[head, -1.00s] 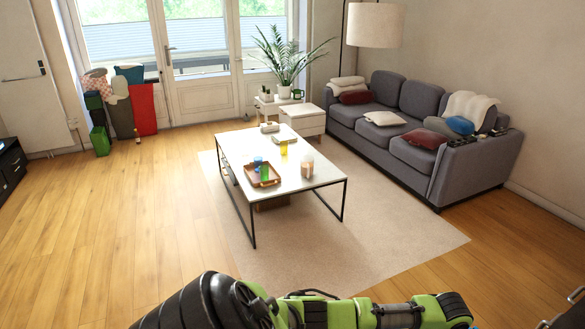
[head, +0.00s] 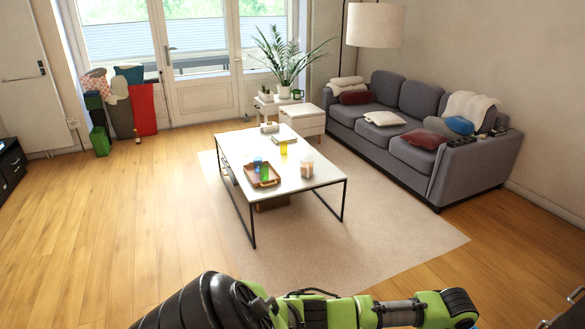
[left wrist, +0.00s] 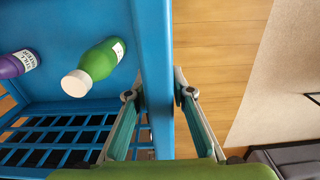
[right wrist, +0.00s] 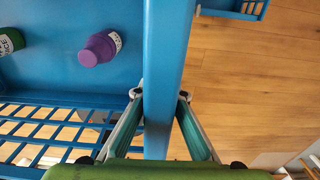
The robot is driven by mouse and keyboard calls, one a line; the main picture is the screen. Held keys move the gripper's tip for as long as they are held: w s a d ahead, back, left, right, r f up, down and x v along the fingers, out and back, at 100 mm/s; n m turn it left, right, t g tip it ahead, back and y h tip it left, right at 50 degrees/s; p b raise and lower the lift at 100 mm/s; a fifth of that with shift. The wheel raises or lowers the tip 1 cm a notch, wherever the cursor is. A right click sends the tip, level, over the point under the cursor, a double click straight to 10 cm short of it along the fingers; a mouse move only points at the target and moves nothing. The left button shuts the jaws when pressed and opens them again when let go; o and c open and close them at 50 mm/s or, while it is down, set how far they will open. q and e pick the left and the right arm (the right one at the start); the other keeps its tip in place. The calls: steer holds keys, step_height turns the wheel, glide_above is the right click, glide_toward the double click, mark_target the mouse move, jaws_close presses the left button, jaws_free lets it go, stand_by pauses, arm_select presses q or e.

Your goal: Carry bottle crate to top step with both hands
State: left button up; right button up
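The blue bottle crate shows in the left wrist view (left wrist: 157,60) and the right wrist view (right wrist: 168,60); it is out of the head view. My left gripper (left wrist: 157,92) has one finger on each side of a crate wall and is shut on it. My right gripper (right wrist: 162,94) straddles a crate wall the same way and is shut on it. Inside the crate are a green bottle with a white cap (left wrist: 97,62) and a purple bottle (right wrist: 100,47). No step is clearly in view.
The head view shows a white coffee table (head: 275,165) on a beige rug (head: 400,235), a grey sofa (head: 400,150) at the right and a white side box (head: 303,119). Wooden floor (head: 120,230) is clear at the left. Another blue piece (right wrist: 240,7) shows beside the crate.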

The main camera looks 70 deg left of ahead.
arm_select(q)
steer(key=shift+r, duration=2.8)
arm_select(e)
steer(key=shift+d+f, duration=0.15)
steer(key=shift+r, duration=0.2)
steer(key=shift+f, duration=0.35)
steer(key=shift+f, duration=0.35)
steer(key=shift+r, duration=0.25)
